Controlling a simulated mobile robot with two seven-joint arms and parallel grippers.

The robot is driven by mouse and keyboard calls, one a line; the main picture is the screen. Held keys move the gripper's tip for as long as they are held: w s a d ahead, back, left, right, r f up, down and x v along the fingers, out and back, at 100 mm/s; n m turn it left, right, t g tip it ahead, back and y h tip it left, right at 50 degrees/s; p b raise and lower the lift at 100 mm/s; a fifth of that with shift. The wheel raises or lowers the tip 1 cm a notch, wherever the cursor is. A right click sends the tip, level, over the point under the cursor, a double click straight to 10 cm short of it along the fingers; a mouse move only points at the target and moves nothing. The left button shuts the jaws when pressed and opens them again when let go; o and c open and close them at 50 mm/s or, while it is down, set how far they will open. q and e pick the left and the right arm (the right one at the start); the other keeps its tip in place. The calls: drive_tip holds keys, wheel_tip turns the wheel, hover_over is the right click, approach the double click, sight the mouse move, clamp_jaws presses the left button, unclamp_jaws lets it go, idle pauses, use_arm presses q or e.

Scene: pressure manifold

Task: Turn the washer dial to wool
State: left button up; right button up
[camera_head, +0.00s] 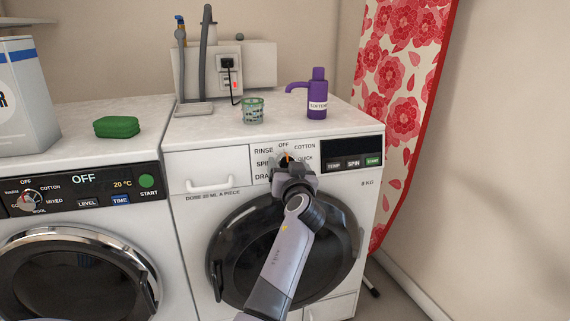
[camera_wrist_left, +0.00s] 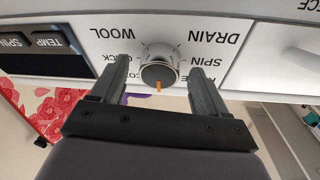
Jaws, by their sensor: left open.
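The washer dial (camera_head: 286,156) is on the front panel of the right-hand white washer. Its orange pointer points up toward OFF. In the upside-down left wrist view the round grey dial (camera_wrist_left: 160,64) shows with WOOL (camera_wrist_left: 114,33) at its upper left and DRAIN, SPIN at its right. My left gripper (camera_head: 289,168) is in front of the dial. Its two open fingers (camera_wrist_left: 159,76) stand on either side of the dial, with a gap visible on each side. The gripper hides the lower part of the dial's label ring in the head view.
A display panel with buttons (camera_head: 352,151) is right of the dial, a drawer handle (camera_head: 210,184) left. On top stand a purple softener bottle (camera_head: 317,98) and a patterned cup (camera_head: 253,111). A second machine (camera_head: 88,185) with its own dial stands left. A red floral ironing board (camera_head: 400,90) stands right.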

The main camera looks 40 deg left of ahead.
use_arm(q)
drive_tip(key=shift+w+a, duration=0.2)
use_arm(e)
drive_tip(key=shift+w+a, duration=0.15)
drive_tip(key=shift+a, duration=0.15)
use_arm(q)
drive_tip(key=c, duration=1)
drive_tip(key=shift+c, duration=0.2)
drive_tip(key=shift+r, duration=0.1)
use_arm(e)
drive_tip(key=shift+r, duration=0.15)
